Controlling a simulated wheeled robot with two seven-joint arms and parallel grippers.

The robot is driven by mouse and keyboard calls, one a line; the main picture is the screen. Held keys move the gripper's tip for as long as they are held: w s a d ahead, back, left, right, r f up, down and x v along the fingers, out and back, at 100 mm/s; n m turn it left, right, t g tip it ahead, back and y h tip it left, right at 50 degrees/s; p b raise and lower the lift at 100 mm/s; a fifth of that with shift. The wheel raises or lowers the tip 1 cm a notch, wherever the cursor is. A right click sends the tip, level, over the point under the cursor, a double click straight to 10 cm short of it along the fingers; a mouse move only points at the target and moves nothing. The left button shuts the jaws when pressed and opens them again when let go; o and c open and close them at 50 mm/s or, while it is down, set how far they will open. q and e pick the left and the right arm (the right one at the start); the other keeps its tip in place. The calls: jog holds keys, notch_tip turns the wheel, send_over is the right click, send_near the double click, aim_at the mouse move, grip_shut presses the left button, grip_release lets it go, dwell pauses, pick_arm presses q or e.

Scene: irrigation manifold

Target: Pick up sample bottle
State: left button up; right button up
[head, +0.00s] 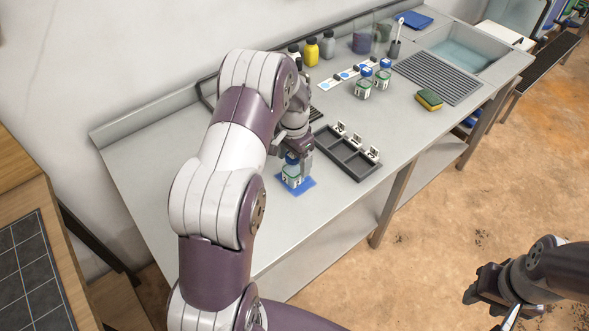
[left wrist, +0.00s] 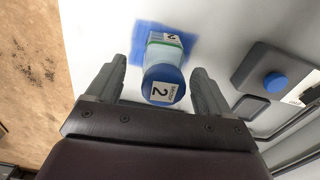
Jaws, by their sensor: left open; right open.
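A sample bottle (head: 292,176) with a blue cap and a green-edged label stands on a small blue mat (head: 308,185) on the bench. In the left wrist view the bottle (left wrist: 163,82) shows a "2" on its cap. My left gripper (left wrist: 157,68) is open, with one finger on each side of the bottle and visible gaps between. In the head view my left gripper (head: 297,150) is over the bottle and partly hides its cap. Two similar blue-capped bottles (head: 363,89) (head: 383,79) stand further back. My right gripper (head: 490,290) is open and empty, low at the right, away from the bench.
A dark compartment tray (head: 331,146) with small white tags lies just right of the mat. A sponge (head: 429,99), a drain grate (head: 437,77), a sink (head: 468,54) and a yellow bottle (head: 311,53) are further back. The bench front left of the mat is clear.

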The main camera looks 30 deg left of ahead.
pick_arm(q)
jog(key=f, duration=0.4)
jog(key=shift+w+a+f+p, duration=0.1)
jog(key=shift+a+f+p, duration=0.15)
jog(key=shift+p, duration=0.15)
jog(key=shift+d+r, duration=0.1)
jog(key=shift+c, duration=1.2)
jog(key=c, duration=0.9)
